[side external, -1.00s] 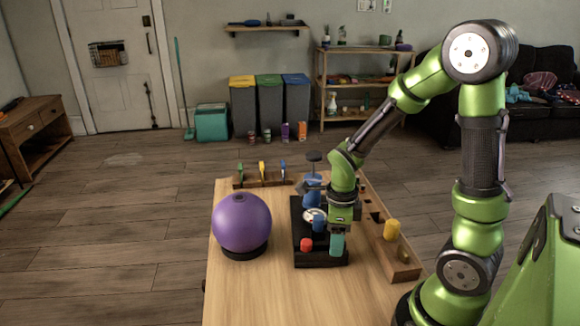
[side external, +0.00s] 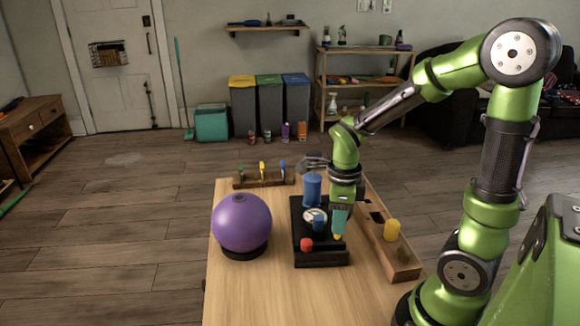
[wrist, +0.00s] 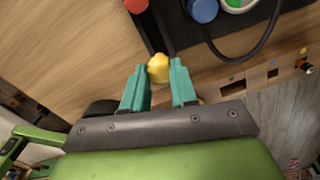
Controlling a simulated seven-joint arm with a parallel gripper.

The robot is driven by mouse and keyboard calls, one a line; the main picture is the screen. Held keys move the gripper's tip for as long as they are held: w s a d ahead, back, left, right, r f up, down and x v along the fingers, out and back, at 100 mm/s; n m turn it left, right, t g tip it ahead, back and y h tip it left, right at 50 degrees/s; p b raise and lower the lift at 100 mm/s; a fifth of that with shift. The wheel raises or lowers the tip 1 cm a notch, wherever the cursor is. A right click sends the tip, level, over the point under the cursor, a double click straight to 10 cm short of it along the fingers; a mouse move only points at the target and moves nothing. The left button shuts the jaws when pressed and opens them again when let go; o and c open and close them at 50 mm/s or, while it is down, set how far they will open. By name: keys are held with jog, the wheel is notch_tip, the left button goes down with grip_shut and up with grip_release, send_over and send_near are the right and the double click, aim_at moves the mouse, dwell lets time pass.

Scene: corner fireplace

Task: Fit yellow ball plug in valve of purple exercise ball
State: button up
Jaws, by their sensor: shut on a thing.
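The purple exercise ball (side external: 242,224) rests on a dark ring base at the left of the wooden table. A small dark spot, which looks like its valve (side external: 239,198), shows on top. My gripper (side external: 338,232) is over the right side of the black pump base, to the right of the ball and apart from it. Its teal fingers are shut on the yellow ball plug (wrist: 158,68), which sits between the fingertips in the wrist view. A bit of yellow also shows under the fingertips in the side view. The plug's lower end is hard to make out.
The black base (side external: 322,257) carries a red knob (side external: 306,245), a gauge and a blue cylinder (side external: 312,190). A small tool rack (side external: 250,182) stands behind. The table front is clear.

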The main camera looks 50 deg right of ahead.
notch_tip(320, 180, up, 3)
jog(key=shift+r, duration=0.15)
jog(key=shift+a+r, duration=0.15)
jog(key=shift+r, duration=0.15)
jog(key=w+a+r, duration=0.3)
jog(key=w, duration=0.4)
jog(key=w+a+r, duration=0.3)
jog(key=w+r, duration=0.1)
jog(key=w, duration=0.3)
jog(key=w+a+r, duration=0.2)
jog(key=w+r, duration=0.1)
jog(key=w, duration=0.4)
jog(key=shift+w+a+r, duration=0.3)
jog(key=shift+a, duration=0.1)
jog(key=shift+f, duration=3.2)
jog(key=shift+f, duration=1.45)
